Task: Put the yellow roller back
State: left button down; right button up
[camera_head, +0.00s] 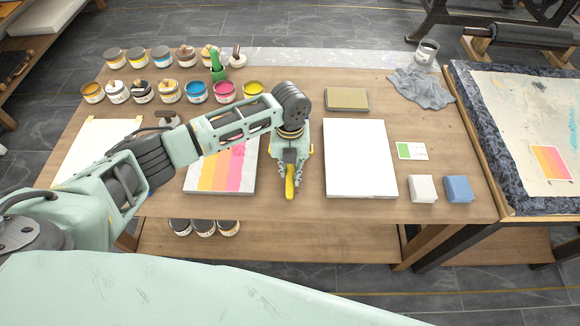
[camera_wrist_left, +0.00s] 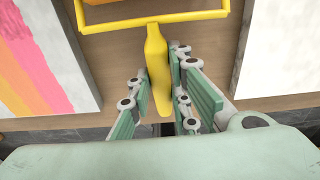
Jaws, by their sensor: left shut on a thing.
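The yellow roller's handle (camera_head: 290,185) shows below my left gripper (camera_head: 290,162) in the head view, between the striped print and the blank white sheet. In the left wrist view the yellow handle (camera_wrist_left: 156,70) runs between the green finger pads of my left gripper (camera_wrist_left: 160,103), which is shut on it. The roller's yellow wire frame shows at the top of that view, with a bit of its orange drum at the edge. The gripper hides most of the roller in the head view. I cannot tell whether the roller touches the table. My right gripper is not in view.
A striped print (camera_head: 220,178) and a white sheet (camera_head: 358,160) lie on either side of the gripper. Several ink cans (camera_head: 196,92) and a green tool (camera_head: 216,65) stand at the back left. White (camera_head: 423,188) and blue (camera_head: 458,189) blocks sit at the right.

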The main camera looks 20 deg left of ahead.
pick_arm(q)
jog(key=shift+f, duration=0.1)
dwell(0.3)
jog(key=c, duration=1.5)
grip_release()
jog(key=shift+c, duration=0.2)
notch_tip(320, 180, up, 12)
jog(key=shift+w, duration=0.35)
